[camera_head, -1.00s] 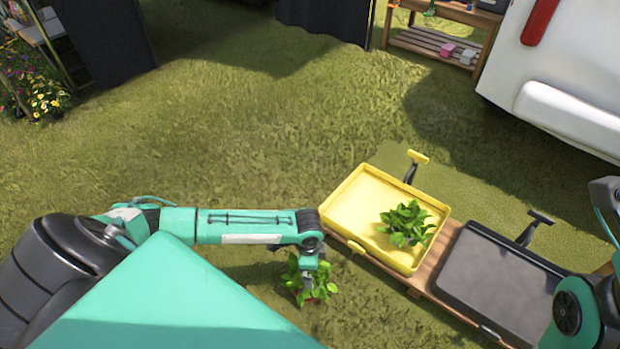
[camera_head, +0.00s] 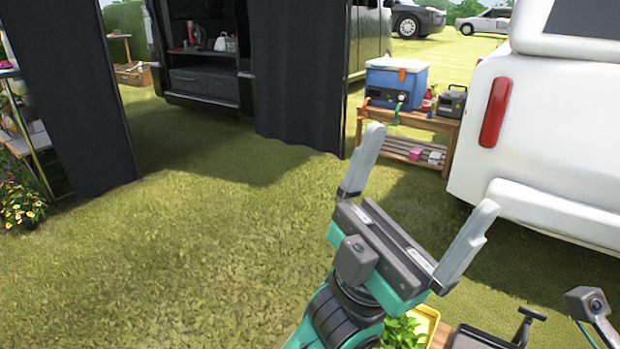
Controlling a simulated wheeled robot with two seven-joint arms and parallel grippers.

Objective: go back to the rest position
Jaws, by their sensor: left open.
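My left gripper (camera_head: 431,168) is raised in front of the camera, right of the middle. Its two grey fingers are spread wide and point up, with nothing between them. Its teal wrist comes up from the bottom edge. A grey and black part of my right arm (camera_head: 588,305) shows at the lower right; no right fingers show. Behind my left wrist, the yellow tray (camera_head: 429,320) shows only in part, with green plant leaves (camera_head: 402,333) by it.
A dark tray or case with a handle (camera_head: 490,338) is cut off at the bottom right. A white vehicle (camera_head: 540,130) stands at the right. A wooden stand (camera_head: 410,120) holds a blue cooler (camera_head: 395,82). Black curtains (camera_head: 300,90) hang at the back. Open grass lies left and centre.

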